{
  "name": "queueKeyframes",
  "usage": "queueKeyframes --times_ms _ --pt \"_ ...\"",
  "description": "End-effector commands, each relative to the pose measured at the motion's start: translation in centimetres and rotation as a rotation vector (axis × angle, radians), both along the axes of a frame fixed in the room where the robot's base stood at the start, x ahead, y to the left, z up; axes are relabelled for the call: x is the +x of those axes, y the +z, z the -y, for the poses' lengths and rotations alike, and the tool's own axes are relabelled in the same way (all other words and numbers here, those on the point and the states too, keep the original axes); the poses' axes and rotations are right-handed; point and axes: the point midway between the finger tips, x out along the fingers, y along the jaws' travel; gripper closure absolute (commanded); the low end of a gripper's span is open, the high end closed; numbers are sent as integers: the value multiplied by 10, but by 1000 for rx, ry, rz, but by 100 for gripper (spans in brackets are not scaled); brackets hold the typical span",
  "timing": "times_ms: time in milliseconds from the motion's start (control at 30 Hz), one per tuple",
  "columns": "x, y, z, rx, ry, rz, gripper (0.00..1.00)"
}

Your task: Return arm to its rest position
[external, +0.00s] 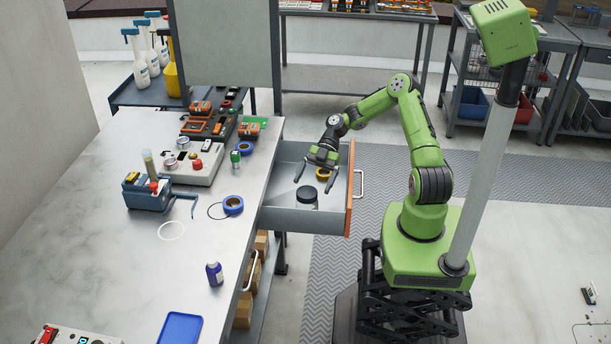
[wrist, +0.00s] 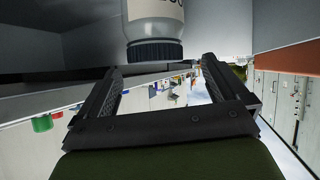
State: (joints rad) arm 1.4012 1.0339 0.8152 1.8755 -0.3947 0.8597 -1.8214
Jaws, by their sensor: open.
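My green arm reaches left over the open drawer (external: 283,219) of the workbench. My gripper (external: 314,182) is open and points down into the drawer, its two fingers well apart. A jar with a dark lid (external: 307,195) stands in the drawer near the fingertips. In the wrist view a pale jar with a dark ribbed cap (wrist: 154,50) shows at the top, beyond the open fingers (wrist: 160,85); nothing is held between them.
The orange drawer front (external: 349,190) stands out toward my base. The workbench top (external: 120,270) holds a blue tape roll (external: 233,205), a purple bottle (external: 214,273), a blue tray (external: 180,328) and several tools. A shelf with bins (external: 470,102) stands behind. The floor between is clear.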

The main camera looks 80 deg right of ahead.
Motion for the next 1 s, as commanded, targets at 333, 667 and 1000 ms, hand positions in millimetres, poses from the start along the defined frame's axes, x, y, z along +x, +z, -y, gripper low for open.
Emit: queueKeyframes --times_ms 333,667,1000 --pt "-46 101 -71 -545 -194 -581 0" --pt "-122 246 -112 -642 -950 -563 0" --pt "-178 296 -120 -262 -1274 -531 0"
